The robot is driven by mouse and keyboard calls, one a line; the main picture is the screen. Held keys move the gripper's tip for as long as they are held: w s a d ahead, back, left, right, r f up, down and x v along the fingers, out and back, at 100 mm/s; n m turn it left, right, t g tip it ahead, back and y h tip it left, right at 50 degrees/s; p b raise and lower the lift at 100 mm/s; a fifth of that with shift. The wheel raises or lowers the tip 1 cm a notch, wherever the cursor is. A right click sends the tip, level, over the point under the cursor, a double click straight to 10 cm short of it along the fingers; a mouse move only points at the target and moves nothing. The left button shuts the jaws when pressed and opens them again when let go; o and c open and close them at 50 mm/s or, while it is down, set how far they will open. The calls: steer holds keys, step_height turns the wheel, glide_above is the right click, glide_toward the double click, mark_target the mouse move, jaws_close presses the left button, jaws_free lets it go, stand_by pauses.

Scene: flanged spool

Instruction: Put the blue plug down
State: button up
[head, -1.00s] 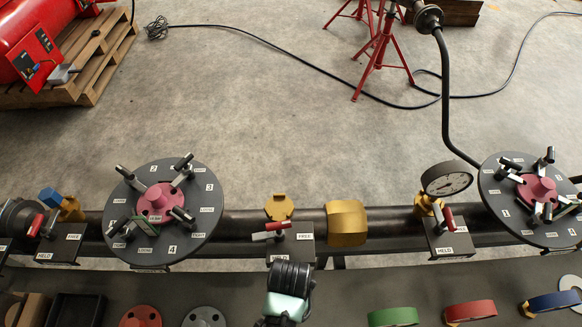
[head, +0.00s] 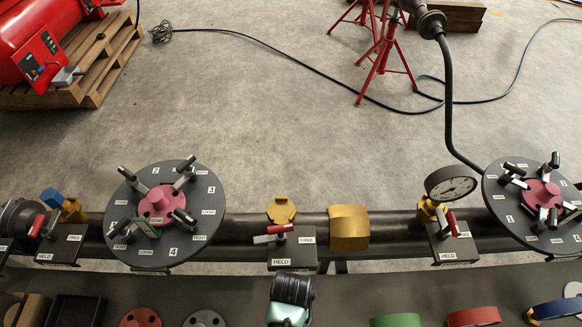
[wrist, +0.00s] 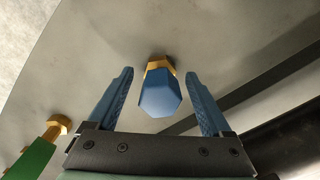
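In the wrist view, the blue plug (wrist: 160,97) is a six-sided blue body with a gold collar at its far end. The collar appears to meet a grey surface (wrist: 120,35). My gripper (wrist: 159,74) has one blue finger on each side of the plug. Both fingers are spread, with a visible gap between each finger and the plug.
A green piece with a gold end (wrist: 38,152) is at the wrist view's lower left. In the head view, a dark pipe (head: 390,223) carries two round numbered plates (head: 207,175) and clamps marked HELD and FREE. Red, green and blue curved pieces lie at the bottom right.

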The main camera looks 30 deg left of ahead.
steer(key=shift+r, duration=0.1)
step_height(320, 180, up, 12)
steer(key=shift+r+p, duration=0.1)
steer(key=shift+p, duration=0.7)
